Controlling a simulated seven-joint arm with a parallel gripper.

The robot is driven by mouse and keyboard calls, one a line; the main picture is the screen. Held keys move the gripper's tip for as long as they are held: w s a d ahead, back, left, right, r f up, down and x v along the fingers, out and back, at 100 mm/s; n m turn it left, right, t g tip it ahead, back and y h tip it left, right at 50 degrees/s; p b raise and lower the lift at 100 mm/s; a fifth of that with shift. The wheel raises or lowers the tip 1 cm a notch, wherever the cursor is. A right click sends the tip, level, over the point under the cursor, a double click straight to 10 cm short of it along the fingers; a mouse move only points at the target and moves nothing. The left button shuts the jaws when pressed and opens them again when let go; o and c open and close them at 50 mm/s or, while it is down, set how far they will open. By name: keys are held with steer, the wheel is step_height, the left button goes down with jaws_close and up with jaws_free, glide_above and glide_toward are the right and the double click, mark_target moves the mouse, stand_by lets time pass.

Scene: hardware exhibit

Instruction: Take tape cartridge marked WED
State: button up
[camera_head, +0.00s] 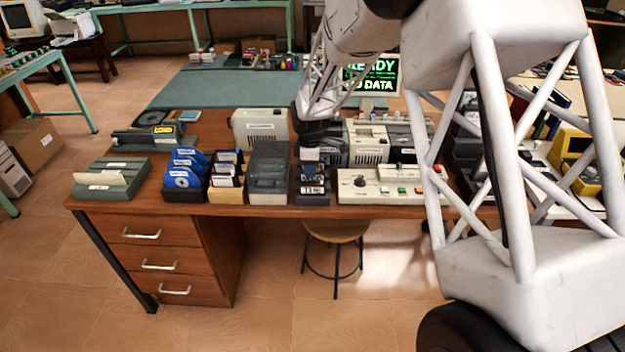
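A narrow dark rack (313,199) stands near the front edge of the wooden desk. It holds several small tape cartridges (313,180) in a row, with white labels facing front. The label lettering is too small to read surely, so I cannot tell which one is marked WED. My gripper (310,146) points down over the rear part of this rack, just above or at a light-topped cartridge. Its fingers are too small and dark to show whether they are open or shut, or whether they touch a cartridge.
A grey lidded box (268,175) stands close left of the rack, and a control panel (388,185) with buttons close right. Disk holders (184,178) stand further left. Beige machines (367,148) and a green-text monitor (371,76) are behind. My arm hides the desk's right part.

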steer(key=shift+f, duration=1.05)
steer(key=shift+c, duration=0.4)
jaws_close()
